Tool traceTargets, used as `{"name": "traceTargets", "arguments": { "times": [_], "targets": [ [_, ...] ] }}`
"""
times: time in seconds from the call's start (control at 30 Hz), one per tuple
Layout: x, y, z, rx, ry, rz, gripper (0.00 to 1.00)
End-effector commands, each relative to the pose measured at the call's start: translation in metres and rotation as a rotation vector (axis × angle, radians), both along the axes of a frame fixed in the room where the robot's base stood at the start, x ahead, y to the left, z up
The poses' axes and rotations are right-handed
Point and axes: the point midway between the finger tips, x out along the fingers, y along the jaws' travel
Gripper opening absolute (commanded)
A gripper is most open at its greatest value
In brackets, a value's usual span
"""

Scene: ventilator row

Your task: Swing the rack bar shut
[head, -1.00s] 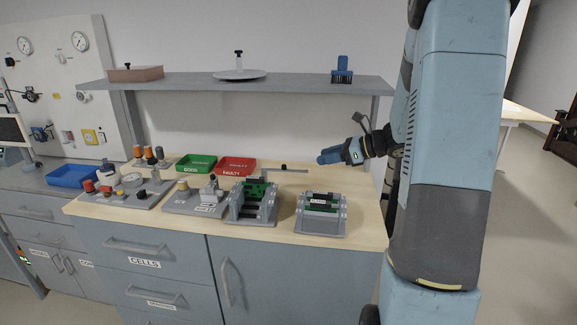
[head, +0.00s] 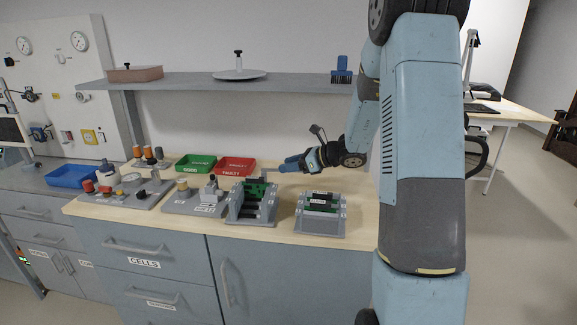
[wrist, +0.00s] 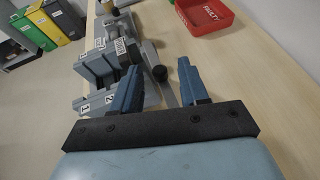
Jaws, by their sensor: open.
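The grey rack (head: 250,212) stands on the bench with a green board and dark slots in it. It also shows in the wrist view (wrist: 96,68), with number labels. In the wrist view a flat grey bar (wrist: 165,92) with a dark knob lies between my fingers. My gripper (head: 284,166) is open at the bar, its fingers on either side of it. I cannot tell whether a finger touches it.
A second grey fixture labelled CLOSED or similar (head: 320,215) stands to the right. The red FAULTY tray (head: 235,165) and green GOOD tray (head: 196,164) lie behind the rack. A shelf (head: 290,80) hangs above.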

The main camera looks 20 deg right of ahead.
Motion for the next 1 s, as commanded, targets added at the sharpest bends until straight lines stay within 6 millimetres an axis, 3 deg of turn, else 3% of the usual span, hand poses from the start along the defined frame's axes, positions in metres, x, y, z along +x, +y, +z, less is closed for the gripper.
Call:
{"name": "traceTargets", "arguments": {
  "times": [0.4, 0.87, 1.0],
  "targets": [
    [0.0036, 0.005, -0.0029, 0.001, 0.001, 0.0, 0.44],
    [0.0037, 0.0046, -0.0027, 0.0, 0.0, -0.001, 0.0],
    [0.0037, 0.0045, -0.0026, 0.0, 0.0, -0.001, 0.0]
  ]
}}
